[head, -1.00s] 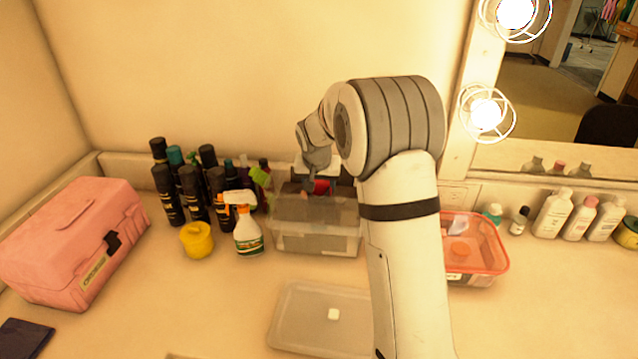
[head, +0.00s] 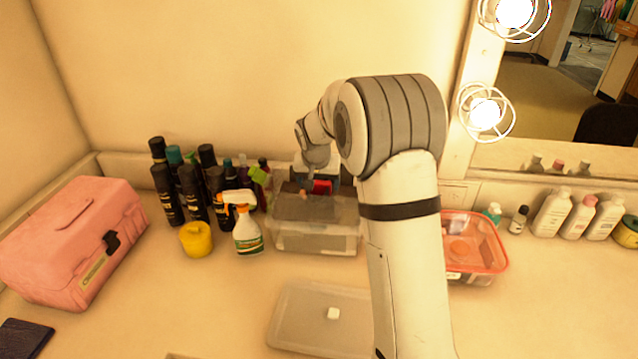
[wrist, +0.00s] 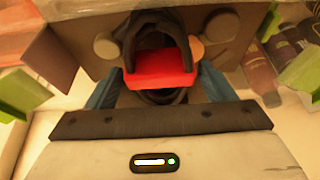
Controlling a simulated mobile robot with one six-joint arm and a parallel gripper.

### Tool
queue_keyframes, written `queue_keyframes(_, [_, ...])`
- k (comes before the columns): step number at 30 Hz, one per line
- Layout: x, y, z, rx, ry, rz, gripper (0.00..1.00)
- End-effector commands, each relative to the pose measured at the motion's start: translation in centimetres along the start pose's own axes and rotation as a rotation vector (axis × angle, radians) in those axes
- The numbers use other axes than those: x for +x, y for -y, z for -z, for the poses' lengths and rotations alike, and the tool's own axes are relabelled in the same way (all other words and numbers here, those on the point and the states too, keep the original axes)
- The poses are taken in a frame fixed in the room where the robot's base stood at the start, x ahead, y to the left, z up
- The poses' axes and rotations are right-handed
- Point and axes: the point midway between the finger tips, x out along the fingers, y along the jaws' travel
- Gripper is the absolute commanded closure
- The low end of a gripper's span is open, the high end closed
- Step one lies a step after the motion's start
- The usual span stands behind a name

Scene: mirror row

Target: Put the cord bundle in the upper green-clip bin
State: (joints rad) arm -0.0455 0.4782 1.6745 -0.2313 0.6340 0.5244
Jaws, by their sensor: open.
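The cord bundle (wrist: 150,35) is a dark loop with a red band (wrist: 162,68) across it, between the jaws of my gripper in the wrist view. In the head view its red part (head: 322,187) shows just under my wrist, over the back of the clear bin (head: 315,238). I cannot tell whether it rests on anything. My gripper (wrist: 158,92) is open around the bundle, its blue-grey fingers on either side. Green clips (wrist: 22,92) show left and right in the wrist view; one green clip (head: 258,176) shows in the head view. My arm hides the bin's right side.
A spray bottle (head: 246,228), a yellow tub (head: 196,239) and several dark bottles (head: 190,190) stand left of the bin. An orange-rimmed container (head: 478,245) is at right. A clear lid (head: 310,318) lies in front. A pink case (head: 75,240) stands far left.

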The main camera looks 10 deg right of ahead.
Motion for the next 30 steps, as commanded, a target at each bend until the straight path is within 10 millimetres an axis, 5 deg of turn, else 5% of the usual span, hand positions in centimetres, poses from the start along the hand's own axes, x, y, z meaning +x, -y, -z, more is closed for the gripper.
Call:
queue_keyframes(12, [-8.6, 0.1, 0.0, 0.0, -0.005, 0.003, 0.24])
queue_keyframes(21, [-11.9, -0.2, -0.5, -0.007, 0.001, 0.002, 0.24])
queue_keyframes(26, [-14.6, -2.3, -4.3, -0.048, 0.023, 0.012, 0.24])
queue_keyframes(30, [-17.4, -5.2, -10.7, -0.114, 0.059, 0.027, 0.24])
